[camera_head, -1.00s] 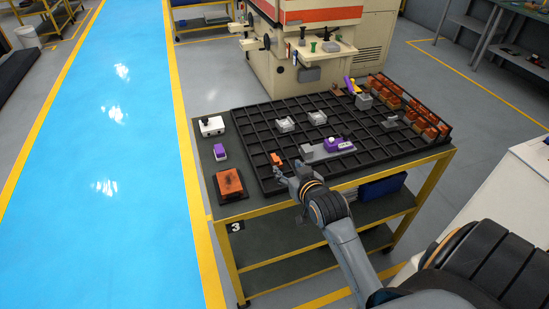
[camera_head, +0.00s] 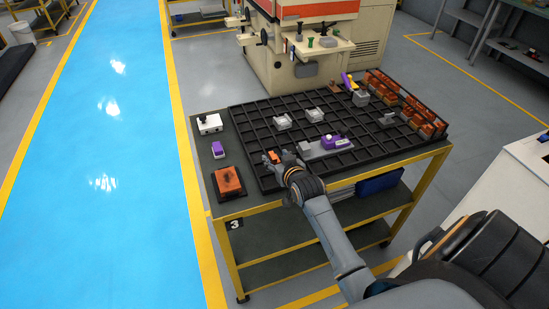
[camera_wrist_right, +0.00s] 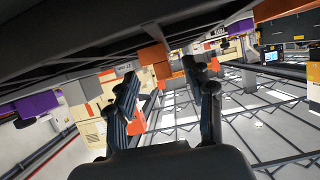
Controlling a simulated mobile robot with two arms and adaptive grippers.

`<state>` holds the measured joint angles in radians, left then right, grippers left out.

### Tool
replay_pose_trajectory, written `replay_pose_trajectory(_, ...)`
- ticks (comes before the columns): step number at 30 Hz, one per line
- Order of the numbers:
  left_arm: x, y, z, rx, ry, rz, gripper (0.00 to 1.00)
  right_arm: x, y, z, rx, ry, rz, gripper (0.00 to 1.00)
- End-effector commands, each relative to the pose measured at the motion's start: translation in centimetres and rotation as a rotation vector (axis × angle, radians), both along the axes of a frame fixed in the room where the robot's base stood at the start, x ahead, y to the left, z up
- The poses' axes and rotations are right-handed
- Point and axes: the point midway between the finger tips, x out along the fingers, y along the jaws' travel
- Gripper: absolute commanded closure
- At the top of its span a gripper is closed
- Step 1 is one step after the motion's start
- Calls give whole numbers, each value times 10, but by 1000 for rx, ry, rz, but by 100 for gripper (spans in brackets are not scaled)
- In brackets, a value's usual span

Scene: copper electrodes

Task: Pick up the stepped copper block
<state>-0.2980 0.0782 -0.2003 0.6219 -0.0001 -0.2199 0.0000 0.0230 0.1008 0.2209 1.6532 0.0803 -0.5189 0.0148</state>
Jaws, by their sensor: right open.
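The stepped copper block (camera_head: 272,156) is a small orange piece in the near left part of the black gridded tray (camera_head: 262,185). My right gripper (camera_head: 279,157) is low over the tray at the block, with its fingers open and partly covering the block. In the right wrist view the orange block (camera_wrist_right: 154,54) shows just ahead, between the tips of the open fingers (camera_wrist_right: 161,72). I cannot tell whether either finger touches it. My left gripper is not in view.
A purple-and-grey fixture (camera_head: 334,143) lies in the tray right of my gripper. Grey holders (camera_head: 283,121) stand farther back, and several copper electrodes (camera_head: 385,88) line the right side. An orange plate (camera_head: 229,181) lies on the table at left.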

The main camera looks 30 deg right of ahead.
Motion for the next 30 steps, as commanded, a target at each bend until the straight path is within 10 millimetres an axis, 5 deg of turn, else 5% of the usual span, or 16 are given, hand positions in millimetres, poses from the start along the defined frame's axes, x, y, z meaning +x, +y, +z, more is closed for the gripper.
replay_pose_trajectory(3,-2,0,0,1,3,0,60,0,0,0,0,0,0,49)
replay_pose_trajectory(11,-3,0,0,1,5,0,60,0,0,0,0,0,0,100)
replay_pose_trajectory(23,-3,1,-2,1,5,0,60,0,0,4,-1,-4,0,100)
replay_pose_trajectory(30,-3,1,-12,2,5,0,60,1,0,31,-3,-11,0,100)
